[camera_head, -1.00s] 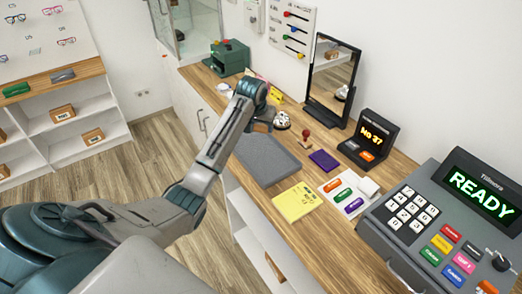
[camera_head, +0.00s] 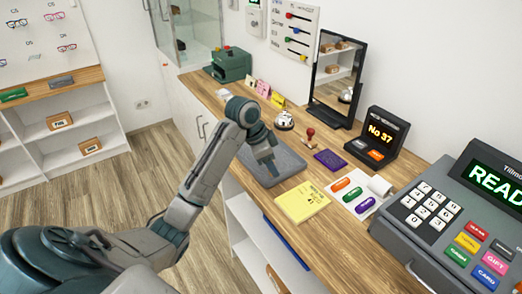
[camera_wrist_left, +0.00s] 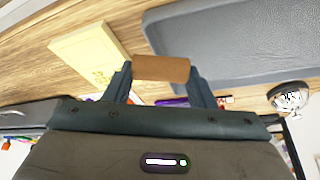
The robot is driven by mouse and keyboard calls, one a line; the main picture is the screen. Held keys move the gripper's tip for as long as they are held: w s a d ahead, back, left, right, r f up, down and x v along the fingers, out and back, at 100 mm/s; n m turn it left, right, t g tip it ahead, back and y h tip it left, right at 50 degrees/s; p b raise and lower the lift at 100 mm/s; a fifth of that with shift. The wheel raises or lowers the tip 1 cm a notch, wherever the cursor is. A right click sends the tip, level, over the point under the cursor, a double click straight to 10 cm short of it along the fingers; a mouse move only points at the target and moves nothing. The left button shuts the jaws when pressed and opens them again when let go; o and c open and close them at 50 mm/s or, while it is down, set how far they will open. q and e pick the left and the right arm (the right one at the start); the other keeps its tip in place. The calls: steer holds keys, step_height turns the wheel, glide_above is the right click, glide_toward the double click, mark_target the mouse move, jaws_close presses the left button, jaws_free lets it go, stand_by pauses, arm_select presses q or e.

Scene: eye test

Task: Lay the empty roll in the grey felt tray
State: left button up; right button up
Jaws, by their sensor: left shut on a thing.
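The empty roll, a short brown cardboard tube (camera_wrist_left: 162,68), is pinched between the two fingertips of my left gripper in the wrist view. I cannot make the roll out in the head view. My left gripper (camera_head: 269,168) points down over the grey felt tray (camera_head: 290,162) in the head view and hides part of it. The tray also shows in the wrist view (camera_wrist_left: 240,40), just beyond the roll. The tray surface that shows is empty. I cannot tell whether the roll touches it. My right gripper is in neither view.
A yellow pad (camera_head: 302,202), a purple pad (camera_head: 330,159), a card with coloured labels (camera_head: 352,191) and a white roll (camera_head: 380,185) lie right of the tray. A bell (camera_head: 284,120) and red-handled stamp (camera_head: 310,136) stand behind. A till (camera_head: 450,215) is at the right.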

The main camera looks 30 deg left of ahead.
arm_select(q)
steer(key=w+a+p, duration=0.1)
steer(key=w+a, duration=0.2)
steer(key=w+a+p, duration=0.1)
steer(key=w+a, duration=0.2)
steer(key=w+a+f+p, duration=0.1)
steer(key=w+a, duration=0.3)
steer(key=shift+f, duration=0.1)
steer(key=shift+a+f, duration=0.1)
steer(key=shift+f+p, duration=0.4)
steer(key=shift+p, duration=0.2)
step_height(320, 180, down, 2)
steer(key=shift+f+p, duration=0.1)
steer(key=shift+p, duration=0.4)
steer(key=shift+f, duration=0.25)
steer(key=shift+f, duration=0.15)
steer(key=o, duration=0.9)
steer(key=shift+o, duration=0.2)
